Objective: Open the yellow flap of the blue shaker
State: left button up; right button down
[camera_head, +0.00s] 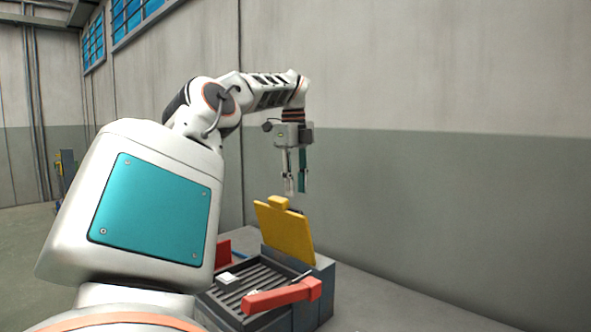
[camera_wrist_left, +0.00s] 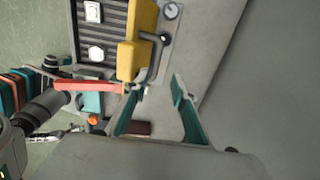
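The yellow flap (camera_head: 284,234) stands raised and slightly tilted on the box-shaped shaker (camera_head: 317,294). The shaker has a dark ribbed bed in front of the flap. My left gripper (camera_head: 296,188) points down just above the flap's top edge and looks apart from it. In the left wrist view, the gripper's teal fingers (camera_wrist_left: 157,86) are spread with nothing between them. The yellow flap (camera_wrist_left: 139,42) shows there edge-on, beyond the fingertips, with a grey bent handle or bracket beside it. My right gripper is out of view.
A red bar (camera_head: 282,296) crosses the shaker's front; it also shows in the left wrist view (camera_wrist_left: 88,86). Small pale pieces (camera_head: 228,278) lie on the ribbed bed (camera_head: 258,279). A grey wall (camera_head: 440,190) stands behind.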

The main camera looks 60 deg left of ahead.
pick_arm(q)
jog(key=shift+s+d+r, duration=0.1)
jog(key=shift+r, duration=2.75)
